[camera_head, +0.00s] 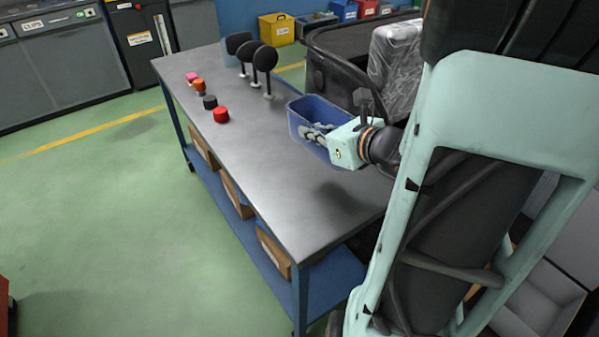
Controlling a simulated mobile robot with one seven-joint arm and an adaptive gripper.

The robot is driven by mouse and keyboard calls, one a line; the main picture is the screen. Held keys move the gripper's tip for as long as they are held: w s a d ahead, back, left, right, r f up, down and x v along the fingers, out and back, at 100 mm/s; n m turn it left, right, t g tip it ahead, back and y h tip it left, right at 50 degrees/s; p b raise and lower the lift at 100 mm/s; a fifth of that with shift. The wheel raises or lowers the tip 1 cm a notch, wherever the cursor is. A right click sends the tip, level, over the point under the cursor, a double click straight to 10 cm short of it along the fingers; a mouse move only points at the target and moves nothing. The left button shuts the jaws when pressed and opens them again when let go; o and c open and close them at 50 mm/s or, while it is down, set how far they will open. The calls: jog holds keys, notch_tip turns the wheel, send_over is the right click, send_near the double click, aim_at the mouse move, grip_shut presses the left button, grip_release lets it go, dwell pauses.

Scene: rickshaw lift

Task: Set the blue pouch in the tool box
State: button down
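A blue open-topped box (297,122) stands at the right edge of the metal workbench; I cannot tell whether it is the tool box. My gripper (309,132) is at this box, its grey fingers in front of or inside the blue walls. The fingers are small and partly hidden by my pale green wrist, so I cannot tell whether they are open or shut or hold anything. I cannot make out a separate blue pouch.
A dark cart (345,45) with a wrapped grey case (395,55) stands behind. The near bench top is clear.

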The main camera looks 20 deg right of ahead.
aim_at(296, 132)
jog(key=shift+s+d+f+m+h+b, duration=0.4)
jog(key=shift+s+d+f+h+b, duration=0.05)
jog(key=shift+d+h+b, duration=0.1)
jog(key=b+x, duration=0.2)
jog(key=x, duration=0.7)
jog(key=shift+w+f, duration=0.25)
jog(key=shift+f, duration=0.05)
jog(key=shift+w+a+f+b, duration=0.15)
jog(key=shift+w+f+b, duration=0.8)
jog(key=shift+f, duration=0.45)
jog(key=shift+w+a+f+b, duration=0.1)
jog(key=shift+w+f+b, duration=0.65)
jog(key=shift+f+b, duration=0.55)
jog(key=shift+w+a+f+b, duration=0.15)
jog(key=shift+w+f+b, duration=0.7)
jog(key=shift+f, duration=0.7)
jog(key=shift+f, duration=0.2)
jog(key=c, duration=2.2)
grip_release()
jog(key=shift+o, duration=0.2)
